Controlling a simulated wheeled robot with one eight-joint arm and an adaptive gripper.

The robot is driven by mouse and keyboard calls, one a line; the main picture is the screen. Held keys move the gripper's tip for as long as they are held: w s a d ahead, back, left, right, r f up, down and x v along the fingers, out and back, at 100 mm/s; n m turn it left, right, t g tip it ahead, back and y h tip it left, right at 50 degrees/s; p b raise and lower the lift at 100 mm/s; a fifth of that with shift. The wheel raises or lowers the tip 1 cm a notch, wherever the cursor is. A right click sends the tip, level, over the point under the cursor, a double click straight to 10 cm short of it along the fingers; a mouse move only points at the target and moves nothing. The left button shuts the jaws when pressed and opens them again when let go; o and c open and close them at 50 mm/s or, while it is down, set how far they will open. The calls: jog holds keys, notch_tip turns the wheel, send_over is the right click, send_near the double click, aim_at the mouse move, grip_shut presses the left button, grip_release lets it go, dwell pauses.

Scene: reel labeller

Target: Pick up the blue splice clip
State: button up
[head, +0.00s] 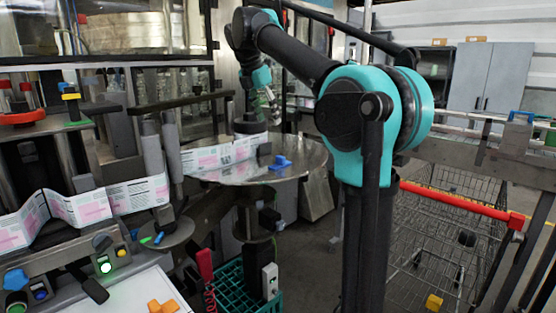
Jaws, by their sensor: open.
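A small blue clip (281,162), which looks like the splice clip, lies on the round metal table (308,163), right of a small dark block (264,149). My arm reaches in from the right and hangs down over the far side of this table. My gripper (270,116) is open and looks empty. It is above the table and apart from the blue clip, a little to its left in the picture. The fingertips are small and partly lost against the machine behind.
A printed label strip (220,156) stands upright along the table's left side, by a dark round weight (250,124). Grey posts (152,153) rise at left. A green crate (240,284) is below. A wire cart (447,225) with a red handle stands at right.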

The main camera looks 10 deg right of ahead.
send_over(281, 156)
jog(key=a, duration=0.2)
jog(key=f, duration=0.9)
jog(key=shift+s+d+f, duration=0.1)
jog(key=shift+s+f, duration=0.1)
jog(key=shift+f, duration=0.1)
jog(key=shift+s+x, duration=0.2)
jog(key=shift+x, duration=1.4)
jog(key=shift+s+x, duration=0.2)
jog(key=shift+x, duration=1.4)
jog(key=shift+f, duration=0.1)
jog(key=shift+c, duration=0.2)
jog(key=c, duration=1.1)
